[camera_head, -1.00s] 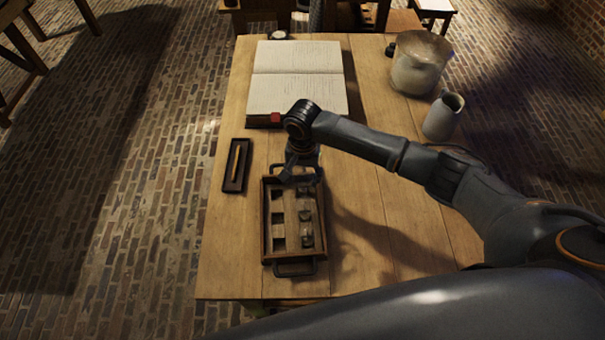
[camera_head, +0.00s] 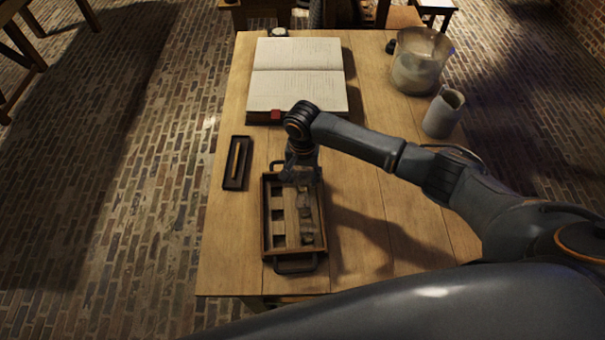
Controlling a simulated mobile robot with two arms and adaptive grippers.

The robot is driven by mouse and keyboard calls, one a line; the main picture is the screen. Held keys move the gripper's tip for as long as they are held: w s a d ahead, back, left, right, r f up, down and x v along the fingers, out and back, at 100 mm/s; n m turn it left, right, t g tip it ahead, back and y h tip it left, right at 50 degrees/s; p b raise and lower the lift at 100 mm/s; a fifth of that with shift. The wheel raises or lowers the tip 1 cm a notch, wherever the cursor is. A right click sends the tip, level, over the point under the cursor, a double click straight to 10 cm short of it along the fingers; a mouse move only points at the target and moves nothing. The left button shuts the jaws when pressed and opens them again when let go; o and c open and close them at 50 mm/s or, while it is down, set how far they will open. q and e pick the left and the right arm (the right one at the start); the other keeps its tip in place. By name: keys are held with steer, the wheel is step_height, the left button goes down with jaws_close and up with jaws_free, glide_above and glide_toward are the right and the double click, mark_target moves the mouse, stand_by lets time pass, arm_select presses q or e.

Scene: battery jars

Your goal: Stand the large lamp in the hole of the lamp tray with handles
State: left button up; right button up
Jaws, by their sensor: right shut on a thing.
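The lamp tray (camera_head: 266,232) is a dark wooden box with a handle at each end and two columns of square holes. It lies on the table's near half. The left column's holes look empty; small dark objects (camera_head: 306,222) stand in the right column. My right gripper (camera_head: 299,178) is over the tray's far end, pointing down. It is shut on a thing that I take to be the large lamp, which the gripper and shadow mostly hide. I cannot tell whether the lamp touches a hole. My left gripper is not in view.
A small dark tray with a stick (camera_head: 237,163) lies left of the lamp tray. An open book (camera_head: 297,80) lies beyond my gripper. A large pot (camera_head: 418,70) and a pale jug (camera_head: 443,113) stand at the back right. The wooden table (camera_head: 380,235) is bare right of the tray.

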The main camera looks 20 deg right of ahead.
steer(key=o, duration=1.4)
steer(key=shift+c, duration=0.2)
step_height(320, 180, up, 12)
